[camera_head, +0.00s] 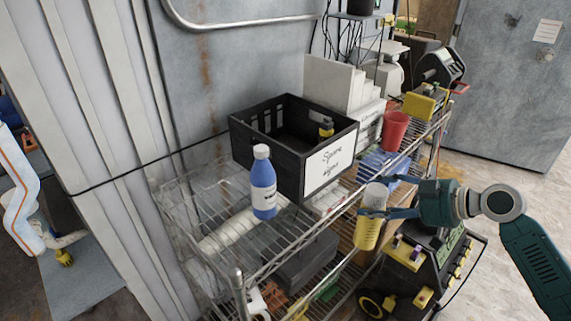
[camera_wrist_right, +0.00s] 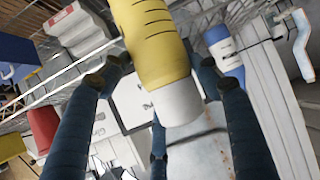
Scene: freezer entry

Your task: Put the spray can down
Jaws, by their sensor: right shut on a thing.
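The spray can (camera_head: 367,233) has a yellow body with dark print and a white cap. My right gripper (camera_head: 372,205) is shut on it near the cap and holds it upright. It appears in front of the right edge of the wire shelf (camera_head: 290,245); I cannot tell whether it touches the shelf. In the right wrist view the can (camera_wrist_right: 158,45) lies between the fingers of my right gripper (camera_wrist_right: 165,80), its white cap toward the middle. My left gripper is not in view.
A black crate (camera_head: 255,150) with a paper sign stands on the shelf's top. A blue bottle with a white cap (camera_head: 263,190) stands before it. A red cup (camera_head: 394,130) and a yellow box (camera_head: 420,106) stand farther right. A black-and-yellow machine (camera_head: 415,265) is below my right gripper.

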